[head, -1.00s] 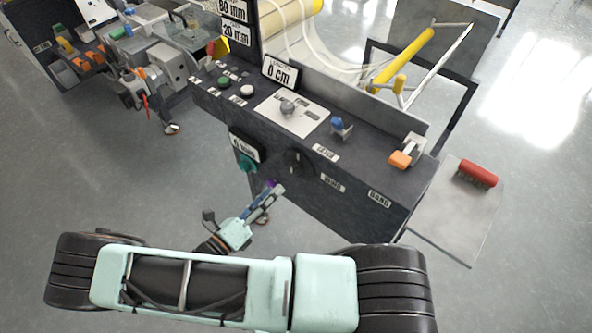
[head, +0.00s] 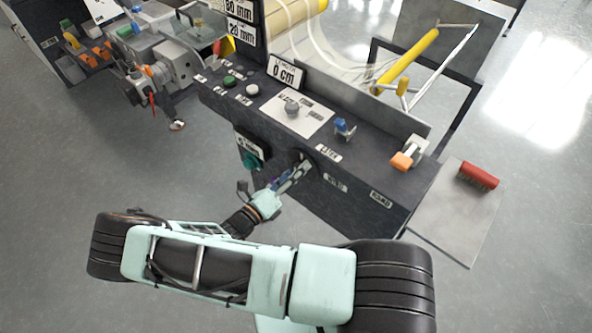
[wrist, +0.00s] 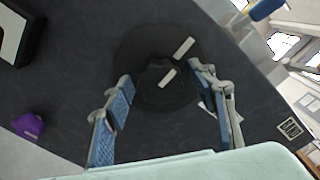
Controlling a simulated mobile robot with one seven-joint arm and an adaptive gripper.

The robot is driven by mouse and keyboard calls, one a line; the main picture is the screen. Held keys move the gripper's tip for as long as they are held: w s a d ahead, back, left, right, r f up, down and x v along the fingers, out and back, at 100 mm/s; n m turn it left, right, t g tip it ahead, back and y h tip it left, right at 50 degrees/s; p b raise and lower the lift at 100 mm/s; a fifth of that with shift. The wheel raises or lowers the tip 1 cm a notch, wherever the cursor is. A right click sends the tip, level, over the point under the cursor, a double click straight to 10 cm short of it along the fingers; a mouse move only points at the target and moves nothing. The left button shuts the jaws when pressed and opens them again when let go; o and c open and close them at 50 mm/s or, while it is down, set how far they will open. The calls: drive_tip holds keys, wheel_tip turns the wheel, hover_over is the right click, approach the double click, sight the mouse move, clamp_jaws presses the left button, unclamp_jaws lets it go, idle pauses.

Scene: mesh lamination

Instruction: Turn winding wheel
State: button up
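The winding wheel is a black round knob (head: 299,155) on the dark front panel of the machine, above the "WIND" label. In the wrist view it shows as a dark disc (wrist: 180,42) with a raised central grip and two light marks. My gripper (head: 300,172) is at the panel right by the wheel, partly covering it in the head view. In the wrist view my gripper (wrist: 161,73) is open, with one blue-padded finger on each side of the central grip. I cannot tell whether the fingers touch it.
A teal knob (head: 251,160) sits left of the wheel under a white sign. A purple knob (wrist: 28,125) shows at lower left in the wrist view. The panel top carries a "0 cm" display (head: 285,71), buttons and an orange-tipped lever (head: 403,160).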

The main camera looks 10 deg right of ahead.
drive_tip(key=c, duration=1)
drive_tip(key=shift+c, duration=0.2)
drive_tip(key=shift+m, duration=0.3)
